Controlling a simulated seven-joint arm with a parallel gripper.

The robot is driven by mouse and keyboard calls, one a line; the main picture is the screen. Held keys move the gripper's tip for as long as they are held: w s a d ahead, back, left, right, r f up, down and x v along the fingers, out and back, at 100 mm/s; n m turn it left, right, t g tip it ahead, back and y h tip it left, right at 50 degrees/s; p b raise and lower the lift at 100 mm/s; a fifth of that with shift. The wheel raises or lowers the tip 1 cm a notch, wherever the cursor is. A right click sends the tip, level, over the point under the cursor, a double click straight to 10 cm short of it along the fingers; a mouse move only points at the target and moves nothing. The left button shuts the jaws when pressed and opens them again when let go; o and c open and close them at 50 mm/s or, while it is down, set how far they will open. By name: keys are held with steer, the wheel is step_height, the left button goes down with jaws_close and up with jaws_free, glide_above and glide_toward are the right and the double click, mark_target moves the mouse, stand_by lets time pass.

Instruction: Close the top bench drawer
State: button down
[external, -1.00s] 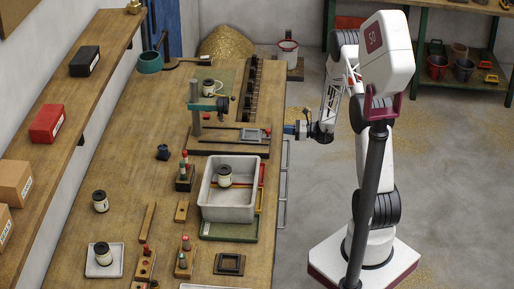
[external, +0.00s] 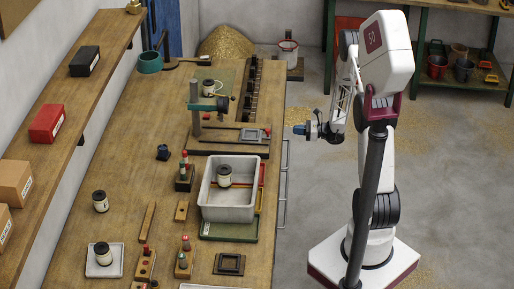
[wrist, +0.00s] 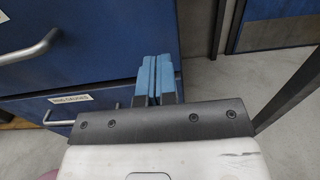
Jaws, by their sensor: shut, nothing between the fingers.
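The bench (external: 125,215) has metal drawer handles (external: 283,185) along its right side in the external view. The drawer fronts themselves are hidden there. In the wrist view I see an upper blue drawer front (wrist: 100,40) with a metal handle (wrist: 30,47), and a lower blue front (wrist: 110,98) with its own handle and a white label. I cannot tell how far either drawer stands out. My gripper (external: 299,129) is shut and empty, just right of the bench edge, apart from it. Its blue fingers (wrist: 157,72) are together before the upper front's right end.
A grey bin (external: 228,202), a drill stand (external: 195,110) and several small jars stand on the bench. A green shelf rack (external: 465,60) stands at the back right.

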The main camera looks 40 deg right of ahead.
steer(key=v, duration=0.9)
stand_by(0.5)
steer(key=s+a+r+n+g+h, duration=0.1)
steer(key=s+a+r+n+g, duration=0.3)
steer(key=a+r, duration=0.5)
steer(key=s+a+r+n+g, duration=0.2)
steer(key=a+r+n+g, duration=0.25)
steer(key=a+r, duration=0.5)
steer(key=s+a+r+n+g+h, duration=0.1)
steer(key=s+a+r+n+g, duration=0.25)
steer(key=a+r+n, duration=0.4)
steer(key=s+a+r+n+h, duration=0.3)
steer(key=s+r, duration=0.2)
steer(key=s, duration=0.3)
steer(key=s+a+r+n+t+h, duration=0.1)
steer(key=s+a+r+n+h, duration=0.3)
steer(key=s, duration=0.5)
steer(key=s+a+r+n+h, duration=0.3)
steer(key=s+r+h, duration=0.1)
steer(key=s+r, duration=0.3)
steer(key=shift+s+a+n+t, duration=0.2)
steer(key=shift+s+n+t, duration=0.2)
steer(key=shift+s, duration=0.6)
steer(key=shift+r, duration=0.15)
